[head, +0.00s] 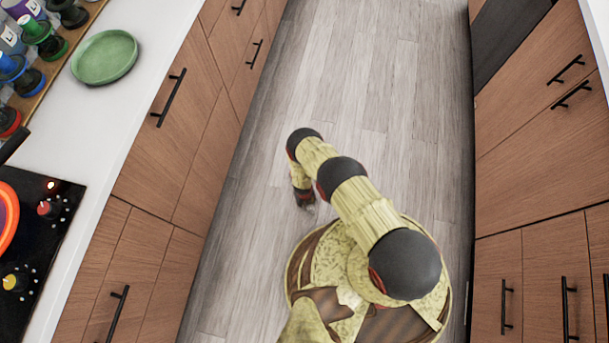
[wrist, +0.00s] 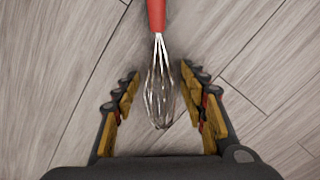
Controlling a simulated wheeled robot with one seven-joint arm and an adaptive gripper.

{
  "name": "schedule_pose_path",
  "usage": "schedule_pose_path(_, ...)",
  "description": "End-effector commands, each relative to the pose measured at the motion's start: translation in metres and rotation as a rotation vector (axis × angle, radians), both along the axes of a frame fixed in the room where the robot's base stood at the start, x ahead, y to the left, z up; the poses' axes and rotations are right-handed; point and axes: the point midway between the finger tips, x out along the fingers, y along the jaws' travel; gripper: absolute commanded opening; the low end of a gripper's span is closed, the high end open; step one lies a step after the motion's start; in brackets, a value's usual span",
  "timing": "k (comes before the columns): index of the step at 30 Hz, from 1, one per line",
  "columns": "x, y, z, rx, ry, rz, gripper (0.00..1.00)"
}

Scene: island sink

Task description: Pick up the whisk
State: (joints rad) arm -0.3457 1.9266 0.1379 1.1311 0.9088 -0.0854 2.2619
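The whisk (wrist: 160,88) has a red handle and silver wire loops. In the wrist view its handle runs up out of the top of the picture and its wire head points down toward my gripper. It seems to lie on the wooden floor. My gripper (wrist: 158,82) is open, with one finger on each side of the wire head and a gap on both sides. In the head view my gripper (head: 306,201) is small and low over the floor at the end of my arm, and I cannot make out the whisk there.
The grey plank floor (head: 345,65) is clear between two rows of wooden cabinets. On the left counter (head: 125,110) are a green plate (head: 104,57), several bottles and a black cooktop (head: 45,215) with an orange-rimmed pan. Cabinets (head: 545,170) with black handles line the right side.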

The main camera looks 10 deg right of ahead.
Motion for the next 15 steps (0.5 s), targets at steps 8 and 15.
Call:
schedule_pose_path(8,-0.0001,0.0001,-0.0001,0.0,0.0,0.0,0.25)
schedule_pose_path(15,-0.0002,0.0,-0.0001,0.0,0.0,0.0,0.11)
